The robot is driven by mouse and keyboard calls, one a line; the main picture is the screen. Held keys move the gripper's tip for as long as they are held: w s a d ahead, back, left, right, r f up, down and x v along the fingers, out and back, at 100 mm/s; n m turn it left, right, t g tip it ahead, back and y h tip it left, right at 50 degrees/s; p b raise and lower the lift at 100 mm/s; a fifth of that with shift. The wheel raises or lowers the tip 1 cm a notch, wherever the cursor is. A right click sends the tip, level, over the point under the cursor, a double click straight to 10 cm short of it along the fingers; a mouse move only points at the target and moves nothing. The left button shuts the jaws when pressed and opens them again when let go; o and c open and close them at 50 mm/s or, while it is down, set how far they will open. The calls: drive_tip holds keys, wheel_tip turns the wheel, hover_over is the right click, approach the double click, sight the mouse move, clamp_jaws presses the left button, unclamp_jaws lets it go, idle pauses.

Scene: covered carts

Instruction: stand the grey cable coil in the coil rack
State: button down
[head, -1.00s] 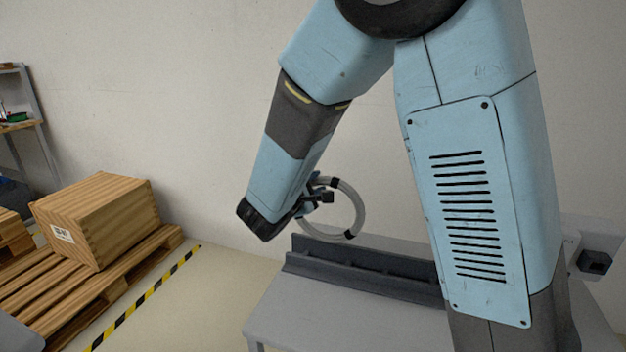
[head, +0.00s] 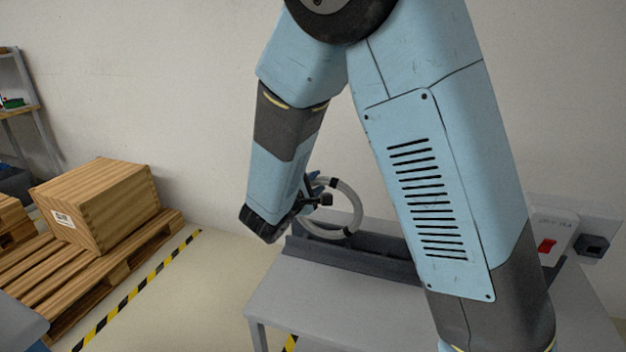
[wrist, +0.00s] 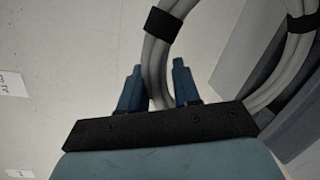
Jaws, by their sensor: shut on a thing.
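The grey cable coil (head: 357,205) is a ring with black bands, held upright in my gripper (head: 314,193). My gripper is shut on the coil's near-left side. In the wrist view the coil (wrist: 153,70) passes between the two blue fingers of my gripper (wrist: 158,88). The dark grey coil rack (head: 350,256) lies along the back of a grey table. In the head view the coil's lower edge overlaps the rack's left part; I cannot tell whether they touch. My arm hides the rack's right part.
The grey table (head: 310,301) has a clear top in front of the rack. A white box with a red switch (head: 547,246) stands at the right. A wooden crate (head: 100,205) sits on a pallet (head: 120,255) at the left, beside yellow-black floor tape (head: 140,288).

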drive_tip(key=shift+f, duration=1.2)
drive_tip(key=c, duration=0.7)
unclamp_jaws()
drive_tip(key=shift+s, duration=0.1)
drive_tip(key=v, duration=1.3)
drive_tip(key=shift+s+a, duration=0.25)
drive_tip(key=shift+d, duration=0.1)
